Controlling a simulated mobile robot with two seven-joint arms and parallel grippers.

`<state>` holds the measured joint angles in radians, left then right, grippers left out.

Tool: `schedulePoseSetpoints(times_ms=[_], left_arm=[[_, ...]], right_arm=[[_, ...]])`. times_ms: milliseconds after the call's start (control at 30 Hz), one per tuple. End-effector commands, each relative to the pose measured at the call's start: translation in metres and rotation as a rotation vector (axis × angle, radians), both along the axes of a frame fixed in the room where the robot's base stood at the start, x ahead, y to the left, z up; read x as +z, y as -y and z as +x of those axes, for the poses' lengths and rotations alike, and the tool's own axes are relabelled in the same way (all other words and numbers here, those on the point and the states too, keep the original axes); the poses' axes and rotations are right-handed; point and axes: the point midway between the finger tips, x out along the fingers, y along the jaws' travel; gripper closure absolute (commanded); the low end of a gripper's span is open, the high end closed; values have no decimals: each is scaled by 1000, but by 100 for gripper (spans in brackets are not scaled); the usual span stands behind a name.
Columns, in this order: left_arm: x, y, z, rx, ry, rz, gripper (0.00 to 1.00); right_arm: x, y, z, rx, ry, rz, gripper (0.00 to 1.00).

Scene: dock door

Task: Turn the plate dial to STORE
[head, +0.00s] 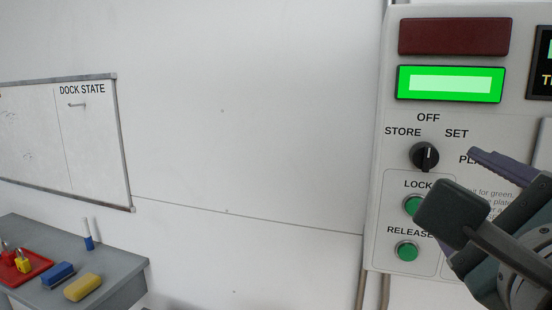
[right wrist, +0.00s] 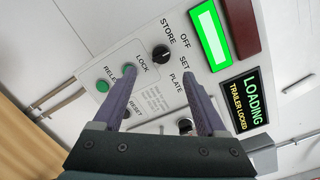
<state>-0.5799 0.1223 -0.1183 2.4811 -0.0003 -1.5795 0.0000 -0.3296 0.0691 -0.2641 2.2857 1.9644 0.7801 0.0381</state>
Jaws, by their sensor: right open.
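The plate dial (head: 424,156) is a round black knob on the grey wall panel, with STORE, OFF and SET printed around it. Its light pointer mark seems to point up, toward OFF. The dial also shows in the right wrist view (right wrist: 161,53), ahead of the fingertips and roughly between them. My right gripper (head: 461,181) is open and empty, to the lower right of the dial in the head view and apart from it. It also shows in the right wrist view (right wrist: 157,64). My left gripper is not in view.
Green LOCK (head: 412,206) and RELEASE (head: 407,251) buttons sit below the dial. A green lamp (head: 450,84) is lit under a dark red one (head: 453,37). A sign (right wrist: 247,102) reads LOADING, TRAILER LOCKED. A grey table (head: 120,272) and whiteboard (head: 95,140) are at left.

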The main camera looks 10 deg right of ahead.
Motion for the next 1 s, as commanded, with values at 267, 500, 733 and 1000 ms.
schedulePoseSetpoints(times_ms=[267,500,733,1000], left_arm=[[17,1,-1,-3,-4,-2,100],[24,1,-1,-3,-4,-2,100],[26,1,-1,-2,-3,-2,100],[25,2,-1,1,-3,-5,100]], right_arm=[[5,20,40,-3,1,-4,25],[3,36,76,-2,1,-4,25],[1,42,87,-2,1,-1,25],[1,41,87,-1,1,-2,32]])
